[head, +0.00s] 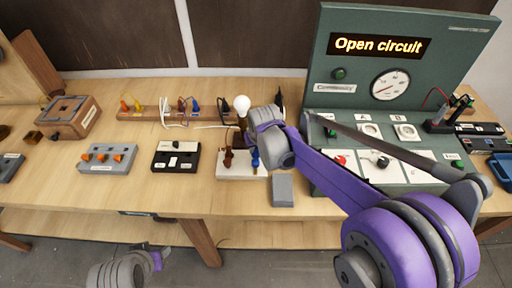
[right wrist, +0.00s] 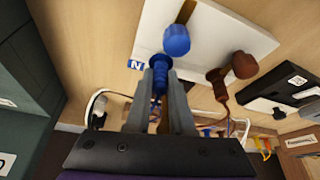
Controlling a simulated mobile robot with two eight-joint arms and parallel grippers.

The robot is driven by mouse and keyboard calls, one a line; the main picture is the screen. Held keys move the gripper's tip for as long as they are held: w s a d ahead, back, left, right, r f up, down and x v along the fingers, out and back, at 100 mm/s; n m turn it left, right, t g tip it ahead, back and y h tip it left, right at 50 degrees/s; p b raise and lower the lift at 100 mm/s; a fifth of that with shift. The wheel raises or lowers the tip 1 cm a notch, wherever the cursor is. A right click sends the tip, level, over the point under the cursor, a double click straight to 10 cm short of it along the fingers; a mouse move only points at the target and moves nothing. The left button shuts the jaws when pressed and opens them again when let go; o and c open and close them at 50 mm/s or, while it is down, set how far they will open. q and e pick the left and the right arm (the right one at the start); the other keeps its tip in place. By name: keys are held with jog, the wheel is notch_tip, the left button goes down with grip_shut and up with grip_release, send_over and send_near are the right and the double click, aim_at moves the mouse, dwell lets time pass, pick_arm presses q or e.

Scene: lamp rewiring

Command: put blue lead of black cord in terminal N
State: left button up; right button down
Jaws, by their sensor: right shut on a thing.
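The white lamp base (head: 228,168) with a bulb (head: 242,104) stands at the table's middle; its underside-up view fills the top of the right wrist view (right wrist: 225,30). The blue terminal knob (right wrist: 176,40) is beside the "N" label (right wrist: 134,64). My right gripper (right wrist: 160,85) is shut on the blue lead (right wrist: 158,82), whose tip is at the base edge just by the blue knob; I cannot tell whether it is inside the terminal. A brown lead (right wrist: 219,88) reaches the brown knob (right wrist: 244,65). My left gripper (head: 152,260) is low, in front of the table; its jaws are unclear.
A grey block (head: 283,190) lies right of the base. A black switch box (head: 176,160) and a grey box with orange switches (head: 108,157) stand to the left. A wooden rack (head: 150,113) holds cords behind. The green test panel (head: 350,100) reads "Open circuit".

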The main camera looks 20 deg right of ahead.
jog(key=shift+f, duration=0.45)
jog(key=c, duration=0.7)
grip_release()
jog(key=v, duration=1.1)
jog(key=s+d+f, duration=0.1)
jog(key=s+f, duration=0.2)
jog(key=s, duration=0.4)
jog(key=s+d+f, duration=0.1)
jog(key=s+f, duration=0.2)
jog(key=s, duration=0.4)
jog(key=s+d+f+t, duration=0.1)
jog(key=s+f, duration=0.2)
jog(key=s, duration=0.4)
jog(key=shift+s, duration=0.3)
